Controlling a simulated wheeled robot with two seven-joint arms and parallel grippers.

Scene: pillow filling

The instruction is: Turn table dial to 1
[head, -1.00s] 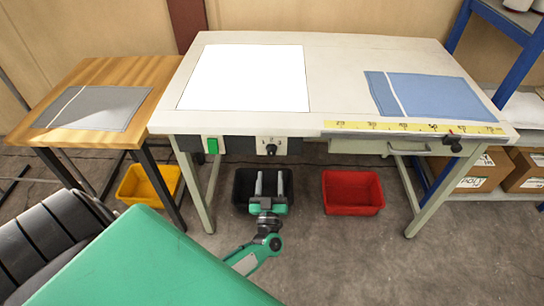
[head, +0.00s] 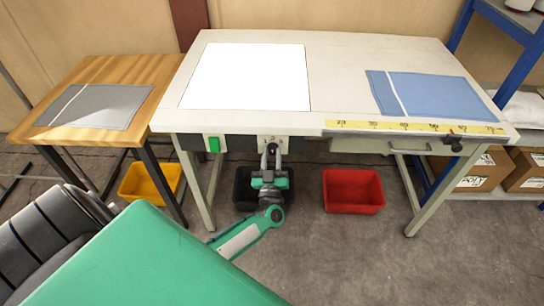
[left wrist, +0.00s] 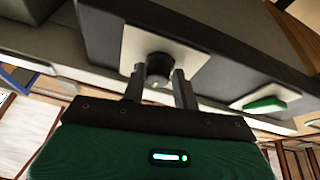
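The table dial is a black knob (left wrist: 158,68) on a pale square plate (left wrist: 190,55) set in the dark front panel of the white table. In the head view its plate (head: 264,139) shows just beyond my fingertips. My left gripper (head: 270,152) points at the dial. In the left wrist view its two fingers (left wrist: 160,85) stand apart, one on each side of the knob. I cannot tell whether they touch it. The dial's markings are too small to read. My right gripper is in neither view.
A green switch (head: 214,145) sits on the same panel, left of the dial. Black, red (head: 353,191) and yellow (head: 150,183) bins stand on the floor. A white sheet (head: 247,77) and blue cloth (head: 432,96) lie on the tabletop. A wooden side table (head: 130,72) stands at left.

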